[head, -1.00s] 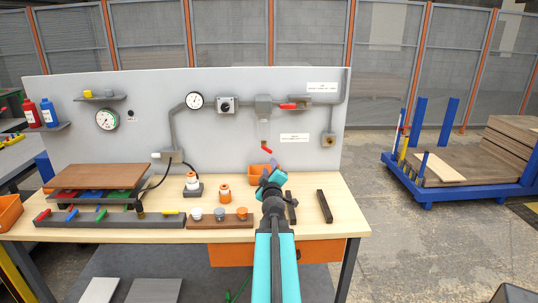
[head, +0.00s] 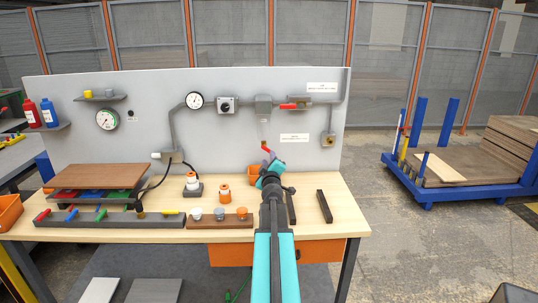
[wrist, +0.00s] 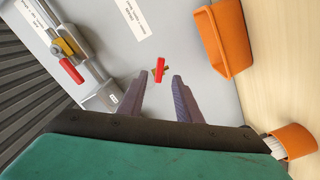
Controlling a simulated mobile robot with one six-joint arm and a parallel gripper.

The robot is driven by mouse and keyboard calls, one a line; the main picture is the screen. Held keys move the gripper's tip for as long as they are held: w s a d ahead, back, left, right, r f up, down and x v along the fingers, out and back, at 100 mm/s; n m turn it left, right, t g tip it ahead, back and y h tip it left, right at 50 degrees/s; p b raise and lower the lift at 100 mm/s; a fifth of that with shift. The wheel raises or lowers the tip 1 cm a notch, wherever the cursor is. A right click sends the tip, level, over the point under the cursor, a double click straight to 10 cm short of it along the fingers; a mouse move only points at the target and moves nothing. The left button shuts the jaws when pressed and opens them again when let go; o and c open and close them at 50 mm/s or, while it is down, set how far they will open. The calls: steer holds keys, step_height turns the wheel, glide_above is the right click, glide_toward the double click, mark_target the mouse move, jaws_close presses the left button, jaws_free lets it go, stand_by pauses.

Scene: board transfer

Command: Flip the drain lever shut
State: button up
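A small red lever (head: 266,149) sits low on the grey panel, at the bottom of a short pipe below a grey box; I take it as the drain lever, though no label is readable. In the wrist view the red lever (wrist: 160,69) shows ahead of my fingertips, roughly centred between them. My gripper (head: 268,161) is just below and in front of it in the head view. In the wrist view my gripper (wrist: 159,79) is open, its two purple fingers apart with nothing between them. Contact with the lever cannot be seen.
Another red lever (head: 289,106) sits higher on the panel piping and lies horizontal; it also shows in the wrist view (wrist: 72,70). An orange bin (wrist: 222,40) is at the panel's foot. Dark bars (head: 324,206) lie on the bench at right. A grey box (wrist: 101,97) is left of my fingers.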

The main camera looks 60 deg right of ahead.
mark_target(268, 151)
steer(key=shift+x, duration=3.25)
jaws_close()
